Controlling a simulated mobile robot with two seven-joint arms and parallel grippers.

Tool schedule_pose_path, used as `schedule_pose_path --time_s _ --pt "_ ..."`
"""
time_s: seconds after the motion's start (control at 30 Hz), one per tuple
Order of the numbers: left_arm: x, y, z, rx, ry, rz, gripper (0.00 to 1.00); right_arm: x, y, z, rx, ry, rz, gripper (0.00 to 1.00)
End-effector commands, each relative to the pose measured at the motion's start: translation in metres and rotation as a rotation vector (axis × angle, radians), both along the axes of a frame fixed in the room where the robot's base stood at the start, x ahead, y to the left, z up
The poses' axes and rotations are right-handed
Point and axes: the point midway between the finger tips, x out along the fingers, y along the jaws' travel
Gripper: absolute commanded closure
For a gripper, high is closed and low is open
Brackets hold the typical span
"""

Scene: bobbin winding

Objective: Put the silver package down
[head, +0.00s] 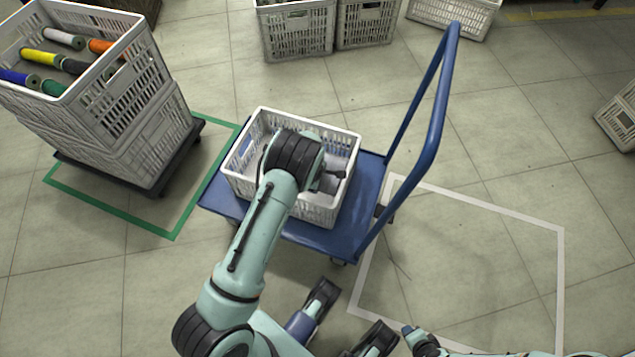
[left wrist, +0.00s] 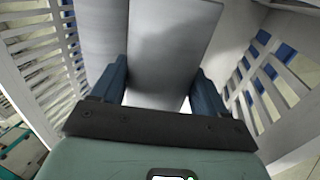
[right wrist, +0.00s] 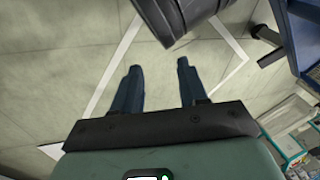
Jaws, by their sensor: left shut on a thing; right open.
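In the left wrist view my left gripper (left wrist: 160,78) points down into the white crate (left wrist: 262,62), shut on the flat silver package (left wrist: 172,35) between its blue fingers. A second grey-silver surface (left wrist: 100,28) lies beside it on the left; I cannot tell whether it is another package. In the head view the arm reaches into the crate (head: 275,194) on the blue cart and hides the fingers and most of the contents. I cannot tell whether the package touches the crate floor. My right gripper (right wrist: 158,85) is open and empty above the floor.
The blue cart (head: 368,185) has a tall handle (head: 437,105) on its right. Stacked crates (head: 125,125) with coloured bobbins stand at left inside a green floor outline (head: 172,236). More crates (head: 298,35) stand at the back. A white floor outline (head: 480,200) encloses mostly clear floor.

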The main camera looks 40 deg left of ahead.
Motion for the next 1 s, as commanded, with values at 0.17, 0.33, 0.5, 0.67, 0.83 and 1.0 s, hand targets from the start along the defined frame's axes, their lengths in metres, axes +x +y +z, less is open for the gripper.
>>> schedule_pose_path --time_s 0.17,0.33,0.5,0.67,0.83,1.0 --pt "0.000 0.000 -0.021 -0.001 0.000 0.000 0.67 0.011 -0.006 -0.009 -0.015 -0.029 -0.013 0.57" --pt "0.001 0.000 -0.019 -0.001 -0.001 0.000 0.67 0.011 -0.006 -0.007 -0.014 -0.029 -0.012 0.57" --pt "0.000 0.000 -0.023 -0.001 0.000 0.000 0.67 0.010 -0.007 -0.011 -0.016 -0.023 -0.014 0.57" --pt "0.000 0.000 -0.027 0.000 0.000 0.000 0.67 0.008 -0.008 -0.016 -0.017 -0.015 -0.016 0.57" --pt "0.000 0.000 -0.030 0.000 0.000 0.000 0.67 0.007 -0.010 -0.020 -0.019 -0.009 -0.018 0.57" --pt "0.000 0.000 -0.031 0.000 0.000 0.000 0.67 0.006 -0.011 -0.022 -0.020 -0.006 -0.020 0.57"
